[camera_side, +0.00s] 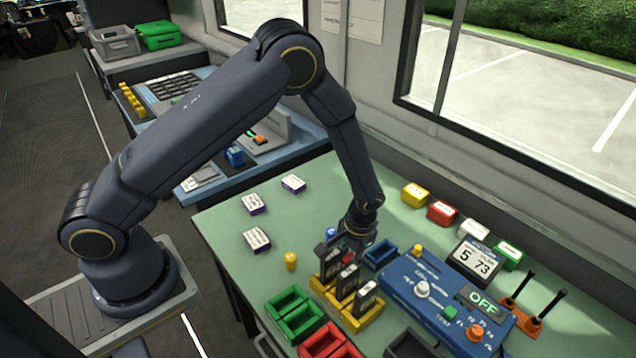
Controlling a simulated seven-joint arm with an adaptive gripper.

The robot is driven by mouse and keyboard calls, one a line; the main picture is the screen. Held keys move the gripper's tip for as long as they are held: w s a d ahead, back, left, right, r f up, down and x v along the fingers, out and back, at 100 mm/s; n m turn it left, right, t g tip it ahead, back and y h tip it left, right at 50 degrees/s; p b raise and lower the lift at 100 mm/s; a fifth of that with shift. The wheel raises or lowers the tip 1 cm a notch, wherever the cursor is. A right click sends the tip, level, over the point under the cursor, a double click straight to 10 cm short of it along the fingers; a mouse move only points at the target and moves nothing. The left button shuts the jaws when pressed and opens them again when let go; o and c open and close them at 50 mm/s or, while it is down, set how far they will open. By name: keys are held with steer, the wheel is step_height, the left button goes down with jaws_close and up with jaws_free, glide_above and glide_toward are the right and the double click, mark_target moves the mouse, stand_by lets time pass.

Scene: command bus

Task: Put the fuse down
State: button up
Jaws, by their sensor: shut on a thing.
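My gripper (345,248) points down over the green table, just above and behind a yellow holder (372,316). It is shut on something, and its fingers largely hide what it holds. Several dark upright fuses with pale labels stand in a row at the holder; one is the near fuse (366,298), and another is the middle fuse (346,281). The farthest dark fuse (329,264) is right by my fingers. I cannot tell whether it is the held one or whether it touches the holder. A small red part shows beside the fingers.
Green bins (294,313), red bins (328,343) and a blue bin (381,254) surround the holder. A blue control panel (440,297) reading OFF stands right. Coloured blocks line the back.

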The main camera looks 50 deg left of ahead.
steer(key=o, duration=0.9)
steer(key=shift+f, duration=0.1)
step_height(320, 180, up, 21)
steer(key=s+a+t, duration=0.1)
steer(key=s, duration=0.1)
steer(key=s+a+r+t, duration=0.1)
steer(key=s+a+r, duration=0.1)
steer(key=s+r, duration=0.2)
steer(key=s+a+r+t+h, duration=0.1)
steer(key=s+a+r+t, duration=0.1)
steer(key=s, duration=0.5)
steer(key=s+a+r+t, duration=0.1)
steer(key=s+a+r, duration=0.3)
steer(key=s+r, duration=0.1)
steer(key=shift+s+r+h, duration=0.2)
steer(key=shift+r+h, duration=0.1)
steer(key=shift+r, duration=0.6)
steer(key=shift+o, duration=0.7)
steer(key=shift+s+a+t, duration=0.1)
steer(key=shift+s+t, duration=0.2)
steer(key=shift+s, duration=0.1)
